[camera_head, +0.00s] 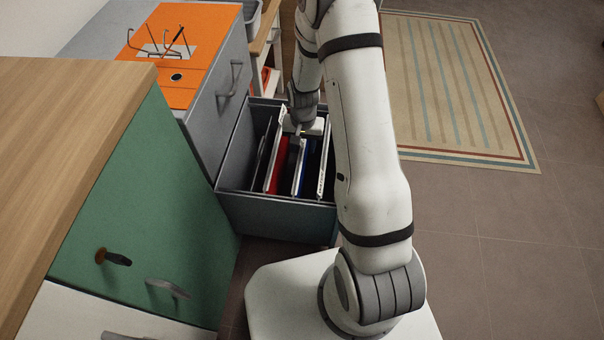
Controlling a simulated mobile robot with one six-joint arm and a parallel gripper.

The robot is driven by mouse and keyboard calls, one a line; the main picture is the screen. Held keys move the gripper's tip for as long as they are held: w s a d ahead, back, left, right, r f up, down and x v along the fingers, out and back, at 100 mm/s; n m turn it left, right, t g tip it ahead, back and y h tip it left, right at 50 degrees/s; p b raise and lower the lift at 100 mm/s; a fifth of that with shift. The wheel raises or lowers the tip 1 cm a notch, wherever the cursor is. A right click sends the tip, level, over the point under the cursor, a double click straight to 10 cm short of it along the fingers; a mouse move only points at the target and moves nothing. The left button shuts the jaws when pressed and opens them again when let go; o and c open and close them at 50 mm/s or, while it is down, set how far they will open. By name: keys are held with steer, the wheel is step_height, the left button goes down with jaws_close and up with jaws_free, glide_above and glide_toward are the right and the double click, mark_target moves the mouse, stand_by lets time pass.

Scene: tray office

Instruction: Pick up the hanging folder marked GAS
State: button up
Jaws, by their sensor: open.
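Several hanging folders stand upright in the open grey drawer (278,217), in the middle of the view. A red folder (278,165) is left of centre and a blue folder (311,170) is right of it. Darker folders and white edges stand between and beside them. No marking can be read, so I cannot tell which folder is marked GAS. My gripper (298,132) points down at the folders, over the far part of the drawer. It is open. Its fingertips are small and partly lost among the folders, and I cannot tell whether they touch one.
The grey cabinet (222,85) with an orange top (190,75) holds a wire rack (158,45). A green-fronted cabinet (150,215) with a wooden top (70,130) stands at the left. A striped rug (450,85) lies at the right, on open tiled floor (500,250).

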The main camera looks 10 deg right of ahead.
steer(key=f+b, duration=0.1)
steer(key=f, duration=0.2)
steer(key=f+b, duration=0.2)
steer(key=f, duration=0.1)
steer(key=shift+a+f, duration=0.2)
steer(key=shift+f, duration=0.1)
steer(key=shift+r, duration=0.1)
jaws_close()
stand_by(0.4)
